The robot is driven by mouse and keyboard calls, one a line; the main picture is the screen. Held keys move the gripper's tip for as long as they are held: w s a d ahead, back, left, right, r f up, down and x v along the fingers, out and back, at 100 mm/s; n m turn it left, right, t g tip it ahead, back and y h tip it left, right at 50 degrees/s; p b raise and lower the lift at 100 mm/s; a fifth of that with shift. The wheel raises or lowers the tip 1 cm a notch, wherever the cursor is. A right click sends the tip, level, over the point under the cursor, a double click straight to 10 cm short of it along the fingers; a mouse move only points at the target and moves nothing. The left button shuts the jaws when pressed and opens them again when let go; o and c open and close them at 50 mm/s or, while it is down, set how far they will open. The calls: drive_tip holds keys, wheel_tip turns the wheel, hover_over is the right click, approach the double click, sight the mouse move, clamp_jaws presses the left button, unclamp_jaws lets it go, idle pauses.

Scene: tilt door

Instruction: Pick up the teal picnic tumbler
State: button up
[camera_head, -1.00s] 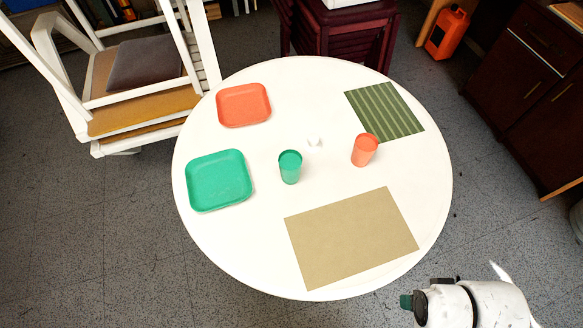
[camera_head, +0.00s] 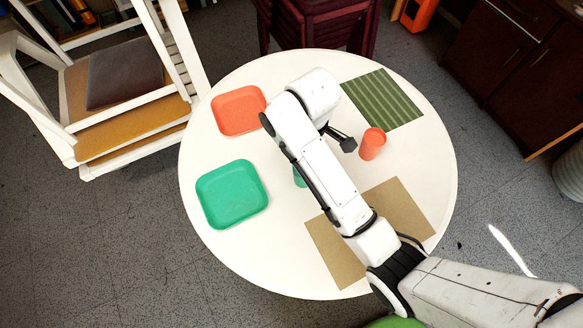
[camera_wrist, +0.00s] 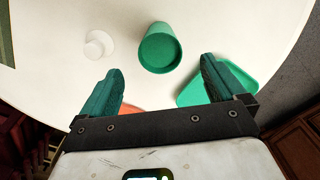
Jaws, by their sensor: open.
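The teal tumbler (camera_wrist: 160,50) stands on the white round table in the wrist view, its open rim facing my camera. In the head view only a sliver of the tumbler (camera_head: 299,178) shows beside my arm, which hides the rest. My gripper (camera_wrist: 161,66) is open and empty, with its two teal fingers spread to either side of the tumbler's line. The tumbler lies just beyond the fingertips in the picture, roughly centred between them. I cannot tell the height gap.
An orange tumbler (camera_head: 372,144) stands right of my arm. A teal plate (camera_head: 231,193) and an orange plate (camera_head: 238,110) lie on the left. A small whitish object (camera_wrist: 99,44) is near the teal tumbler. Green striped (camera_head: 383,100) and tan (camera_head: 332,257) mats lie flat.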

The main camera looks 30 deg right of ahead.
wheel_tip(320, 180, down, 2)
drive_tip(key=shift+f+b, duration=0.15)
drive_tip(key=shift+b, duration=0.25)
drive_tip(key=shift+w+a+f+p, duration=0.1)
drive_tip(key=shift+f+p, duration=0.15)
drive_tip(key=shift+f, duration=1.65)
drive_tip(key=shift+w+a+f+p, duration=0.1)
drive_tip(key=shift+f+p, duration=0.15)
drive_tip(key=shift+f, duration=1.65)
drive_tip(key=c, duration=1.1)
